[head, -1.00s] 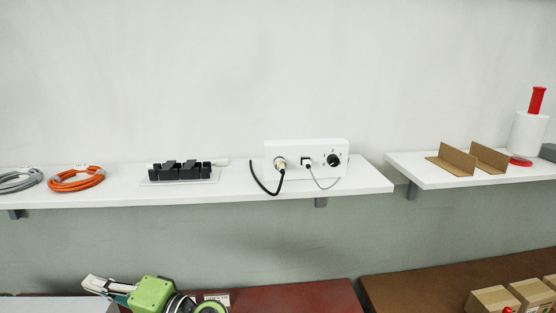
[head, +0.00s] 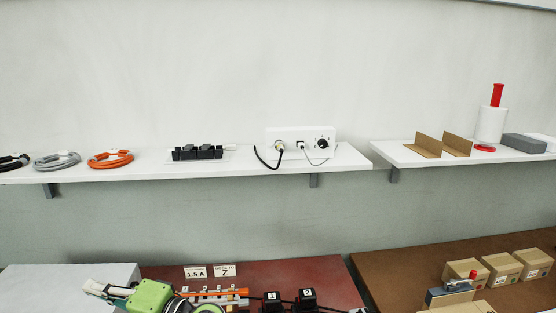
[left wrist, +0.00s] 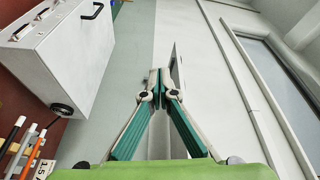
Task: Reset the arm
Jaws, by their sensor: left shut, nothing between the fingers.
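My left arm's green wrist shows at the bottom left of the head view, with the left gripper (head: 92,285) pointing left above the grey box and red-brown bench. In the left wrist view the left gripper (left wrist: 160,82) has its green-and-grey fingers meeting at the tips, with nothing between them. No object touches the fingers. My right gripper is in neither view.
The red-brown bench (head: 335,275) holds screwdrivers (head: 225,292), labels and black blocks marked 1 and 2. A grey box (head: 60,275) stands left; it also shows in the left wrist view (left wrist: 60,50). Cartons (head: 500,267) stand right. Wall shelves (head: 140,170) hold cables and a panel.

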